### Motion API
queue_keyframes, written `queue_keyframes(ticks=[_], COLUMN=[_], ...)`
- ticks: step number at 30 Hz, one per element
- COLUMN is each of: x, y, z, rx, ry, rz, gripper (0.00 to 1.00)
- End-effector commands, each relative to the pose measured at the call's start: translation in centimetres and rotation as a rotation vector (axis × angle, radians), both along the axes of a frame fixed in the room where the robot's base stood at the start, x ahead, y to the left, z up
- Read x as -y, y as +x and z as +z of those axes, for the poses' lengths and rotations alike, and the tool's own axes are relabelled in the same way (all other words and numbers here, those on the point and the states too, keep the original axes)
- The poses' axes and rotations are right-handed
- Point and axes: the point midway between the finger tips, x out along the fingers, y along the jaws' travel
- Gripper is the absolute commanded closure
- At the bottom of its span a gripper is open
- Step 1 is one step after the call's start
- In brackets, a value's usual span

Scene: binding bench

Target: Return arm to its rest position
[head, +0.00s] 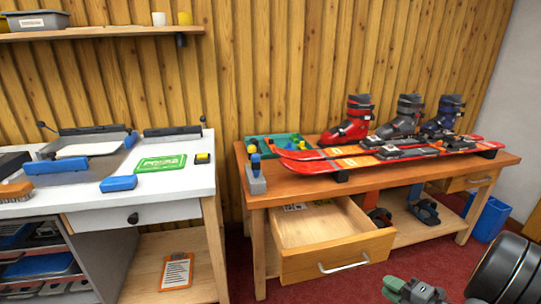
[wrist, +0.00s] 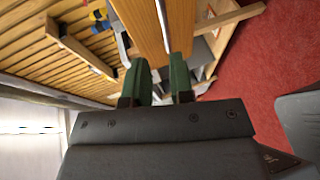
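My gripper (head: 414,290) is at the bottom right of the head view, in front of the wooden workbench (head: 405,178) and low over the red floor. In the wrist view its two green fingers (wrist: 161,78) stand apart with nothing between them, so it is open and empty. The pulled-out drawer (head: 340,257) of the workbench is left of my gripper in the head view. In the wrist view the drawer front and its metal handle (wrist: 162,22) show just beyond the fingertips; I cannot tell the exact distance.
Red skis (head: 325,164) and several ski boots (head: 350,122) are on the workbench. Binding parts (head: 425,211) lie on its lower shelf. A blue bin (head: 489,218) stands at the right. A white bench (head: 120,190) is at the left. Red floor (head: 440,262) is clear around my gripper.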

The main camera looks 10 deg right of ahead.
Motion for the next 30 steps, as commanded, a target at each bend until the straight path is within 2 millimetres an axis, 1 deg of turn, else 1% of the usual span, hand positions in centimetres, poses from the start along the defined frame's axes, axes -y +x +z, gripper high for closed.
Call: queue_keyframes(ticks=[1,2,5,6,7,8,9,11,12,14,15,17,18,20,21,24,27,30], x=[0.0,0.1,0.6,0.7,0.7,0.6,0.4,-0.2,-0.8,-2.1,-3.3,-5.2,-6.7,-9.1,-10.7,-14.5,-17.5,-19.5], y=[1.1,1.9,4.9,6.1,6.8,7.5,8.1,8.6,8.6,8.2,7.7,6.6,5.7,4.3,3.2,0.5,-1.8,-3.5], z=[2.3,3.4,8.2,10.5,12.4,14.3,16.7,20.3,22.6,25.9,27.9,30.5,32.0,34.0,35.1,37.3,38.8,39.7], rx=[-0.028,-0.052,-0.145,-0.182,-0.208,-0.232,-0.264,-0.307,-0.336,-0.384,-0.419,-0.482,-0.531,-0.611,-0.670,-0.817,-0.948,-1.042], ry=[-0.023,-0.034,-0.066,-0.063,-0.055,-0.042,-0.012,0.052,0.108,0.207,0.280,0.395,0.470,0.584,0.653,0.792,0.879,0.926], rz=[-0.033,-0.065,-0.227,-0.311,-0.378,-0.448,-0.542,-0.680,-0.769,-0.895,-0.970,-1.071,-1.127,-1.200,-1.242,-1.319,-1.367,-1.396], gripper=[0.78,0.78,0.78,0.78,0.78,0.78,0.78,0.78,0.78,0.78,0.78,0.78,0.78,0.78,0.78,0.78,0.78,0.78])
